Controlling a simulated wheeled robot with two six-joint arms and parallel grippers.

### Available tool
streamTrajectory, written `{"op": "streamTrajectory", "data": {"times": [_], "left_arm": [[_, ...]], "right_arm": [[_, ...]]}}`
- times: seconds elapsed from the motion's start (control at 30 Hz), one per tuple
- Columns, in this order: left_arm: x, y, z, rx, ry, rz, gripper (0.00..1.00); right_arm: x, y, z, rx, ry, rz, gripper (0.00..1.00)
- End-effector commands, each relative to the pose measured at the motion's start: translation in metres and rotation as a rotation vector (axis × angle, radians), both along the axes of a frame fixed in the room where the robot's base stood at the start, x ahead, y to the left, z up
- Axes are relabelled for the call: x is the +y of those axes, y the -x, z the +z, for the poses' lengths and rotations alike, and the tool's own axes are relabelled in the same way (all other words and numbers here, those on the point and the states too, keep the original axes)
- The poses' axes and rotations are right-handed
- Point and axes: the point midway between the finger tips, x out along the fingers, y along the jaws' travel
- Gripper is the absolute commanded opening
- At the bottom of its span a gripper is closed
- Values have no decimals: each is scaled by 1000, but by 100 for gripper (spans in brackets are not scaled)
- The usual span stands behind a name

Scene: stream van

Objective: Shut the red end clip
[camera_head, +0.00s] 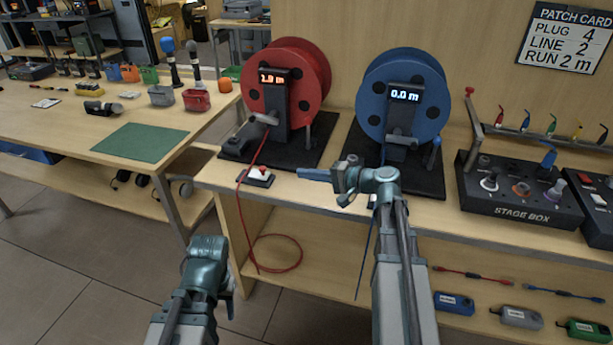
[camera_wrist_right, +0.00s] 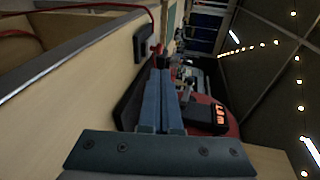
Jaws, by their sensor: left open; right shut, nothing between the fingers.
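The red cable (camera_head: 240,205) runs from the reel past the clip and hangs over the edge. I cannot tell how the clip's lever stands. My right gripper (camera_head: 308,173) is shut and empty, pointing left at the clip, a short gap away. In the right wrist view the clip (camera_wrist_right: 143,42) lies beyond the fingertips. My left gripper (camera_head: 228,290) is low before the bench, open, its fingers mostly hidden.
The blue reel (camera_head: 402,100) stands behind my right arm. The stage box (camera_head: 520,200) is at right. A side table with a green mat (camera_head: 140,142) is at left. A loose red cable loop (camera_head: 285,255) hangs before the lower shelf.

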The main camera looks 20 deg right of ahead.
Motion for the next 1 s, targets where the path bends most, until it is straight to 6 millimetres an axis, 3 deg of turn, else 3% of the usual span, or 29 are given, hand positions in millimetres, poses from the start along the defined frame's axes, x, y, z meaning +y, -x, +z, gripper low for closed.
{"op": "streamTrajectory", "data": {"times": [0.2, 0.5, 1.0], "left_arm": [[0, 0, -12, 0, 0, 0, 50], [0, 0, -20, 0, 0, 0, 50], [0, 0, -22, 0, 0, 0, 50]], "right_arm": [[33, -33, -12, -1, 1, 3, 0], [65, -64, -20, 0, 0, 2, 0], [74, -72, -22, 0, 1, 0, 0]]}}
